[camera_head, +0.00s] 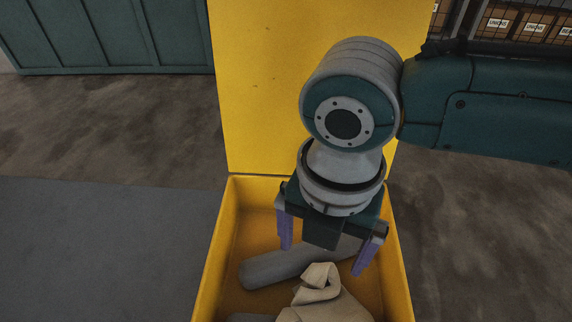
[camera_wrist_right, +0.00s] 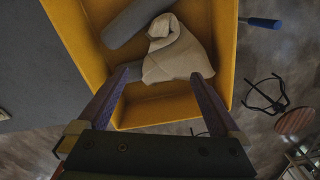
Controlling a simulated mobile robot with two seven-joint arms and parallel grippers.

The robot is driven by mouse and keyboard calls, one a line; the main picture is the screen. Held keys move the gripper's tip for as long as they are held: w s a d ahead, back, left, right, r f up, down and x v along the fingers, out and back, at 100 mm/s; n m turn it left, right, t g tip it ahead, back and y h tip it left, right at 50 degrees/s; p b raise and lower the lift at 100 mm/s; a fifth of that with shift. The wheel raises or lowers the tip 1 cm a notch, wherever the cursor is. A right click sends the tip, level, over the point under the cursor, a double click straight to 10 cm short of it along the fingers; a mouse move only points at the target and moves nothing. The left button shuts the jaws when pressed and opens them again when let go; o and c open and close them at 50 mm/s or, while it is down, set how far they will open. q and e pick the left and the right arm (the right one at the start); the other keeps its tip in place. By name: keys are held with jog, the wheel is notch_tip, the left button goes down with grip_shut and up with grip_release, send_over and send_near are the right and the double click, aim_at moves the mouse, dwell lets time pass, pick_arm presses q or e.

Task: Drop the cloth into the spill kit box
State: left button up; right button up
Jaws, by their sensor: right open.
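The yellow spill kit box (camera_head: 212,262) stands open with its lid (camera_head: 265,90) raised at the back. The beige cloth (camera_head: 325,302) lies crumpled inside the box, and it also shows in the right wrist view (camera_wrist_right: 178,52). My right gripper (camera_head: 324,259) is over the box, pointing down, with its purple fingers spread apart. In the right wrist view the fingers (camera_wrist_right: 160,80) are open with nothing held between them, and the cloth lies beyond the tips. My left gripper is not in view.
A grey roll (camera_head: 275,268) lies in the box beside the cloth. A blue-handled tool (camera_wrist_right: 262,22) and a dark stand-like object (camera_wrist_right: 266,95) are on the floor outside the box. Teal panels (camera_head: 110,35) and shelved cartons (camera_head: 500,22) are behind. Floor left of the box is clear.

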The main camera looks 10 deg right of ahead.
notch_tip(320, 180, up, 10)
dwell(0.6)
jog(key=shift+f, duration=0.1)
